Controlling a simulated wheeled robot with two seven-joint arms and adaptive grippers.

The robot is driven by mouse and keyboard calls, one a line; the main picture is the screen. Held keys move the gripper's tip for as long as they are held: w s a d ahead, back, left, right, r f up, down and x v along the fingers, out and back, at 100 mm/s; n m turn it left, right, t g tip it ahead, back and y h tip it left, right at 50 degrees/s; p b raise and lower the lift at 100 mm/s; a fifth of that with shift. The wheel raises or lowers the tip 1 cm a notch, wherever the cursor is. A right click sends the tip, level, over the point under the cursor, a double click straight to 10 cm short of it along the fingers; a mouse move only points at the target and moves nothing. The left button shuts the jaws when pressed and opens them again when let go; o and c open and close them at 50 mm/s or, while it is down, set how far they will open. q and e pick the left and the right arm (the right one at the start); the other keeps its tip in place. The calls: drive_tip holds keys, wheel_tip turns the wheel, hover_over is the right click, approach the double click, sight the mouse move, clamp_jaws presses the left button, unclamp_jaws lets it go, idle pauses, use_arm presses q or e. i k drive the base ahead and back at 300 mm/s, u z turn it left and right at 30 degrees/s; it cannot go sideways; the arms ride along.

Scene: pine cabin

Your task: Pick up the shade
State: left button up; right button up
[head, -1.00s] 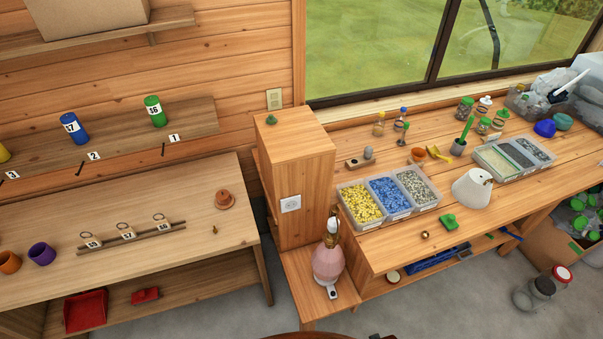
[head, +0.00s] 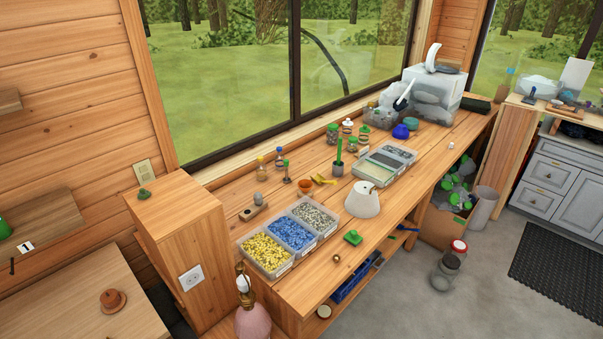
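The white shade (head: 363,200), a small tapered cone, stands upright on the wooden workbench (head: 330,255) near its front edge, right of the bead bins. A pink lamp base (head: 253,322) with a brass neck and white bulb stands low at the bottom of the view, partly cut off, left of the bench's near end. Neither of my grippers shows in the head view.
Bins of yellow, blue and grey pieces (head: 290,236) sit left of the shade. A grey-lidded tray (head: 386,163) lies close behind it. A green piece (head: 353,238) lies in front.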

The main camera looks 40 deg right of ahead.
sight(363, 201)
drive_tip(key=z, duration=1.85)
